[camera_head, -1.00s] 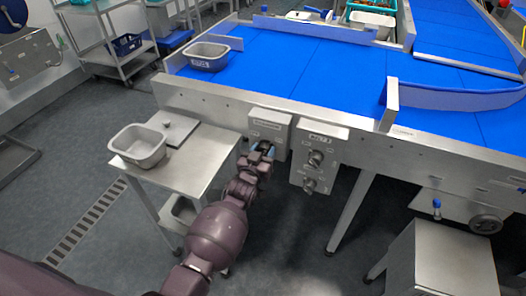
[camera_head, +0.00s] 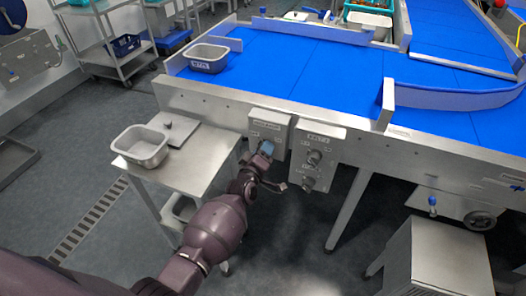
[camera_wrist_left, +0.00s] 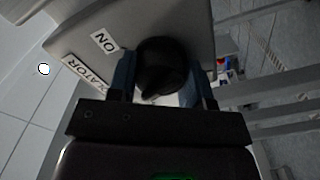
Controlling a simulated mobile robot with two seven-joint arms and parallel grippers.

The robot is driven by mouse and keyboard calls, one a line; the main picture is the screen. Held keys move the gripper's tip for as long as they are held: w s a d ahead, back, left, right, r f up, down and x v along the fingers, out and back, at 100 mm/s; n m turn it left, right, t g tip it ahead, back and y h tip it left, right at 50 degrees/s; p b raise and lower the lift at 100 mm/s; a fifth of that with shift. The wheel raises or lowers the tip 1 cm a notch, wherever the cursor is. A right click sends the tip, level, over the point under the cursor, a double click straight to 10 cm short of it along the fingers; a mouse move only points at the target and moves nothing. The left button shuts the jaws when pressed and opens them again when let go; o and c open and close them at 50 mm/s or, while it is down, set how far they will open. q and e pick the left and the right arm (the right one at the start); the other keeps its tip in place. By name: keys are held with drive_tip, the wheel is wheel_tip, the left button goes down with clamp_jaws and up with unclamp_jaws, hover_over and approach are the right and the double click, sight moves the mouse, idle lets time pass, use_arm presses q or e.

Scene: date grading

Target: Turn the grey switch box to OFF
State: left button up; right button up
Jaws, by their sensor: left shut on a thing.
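The grey switch box (camera_head: 269,124) is fixed to the side of the conveyor frame, left of a second box with two knobs. In the left wrist view the box face (camera_wrist_left: 88,22) carries an ON label (camera_wrist_left: 104,41) and a label along its edge of which "LATOR" reads. A black rotary knob (camera_wrist_left: 162,62) stands out from the face. My left gripper (camera_head: 265,147) has its blue fingers on either side of this knob and is shut on it. The knob's pointer and any OFF mark are hidden or unclear. My right gripper is out of view.
The two-knob box (camera_head: 317,157) sits close to the right of my left gripper. A steel side table (camera_head: 205,165) with a grey tub (camera_head: 140,146) stands to the left. The blue conveyor (camera_head: 300,72) runs above. Open floor lies below the boxes.

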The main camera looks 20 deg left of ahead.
use_arm(q)
drive_tip(key=n, duration=0.3)
drive_tip(key=shift+n, duration=0.7)
drive_tip(key=o, duration=0.9)
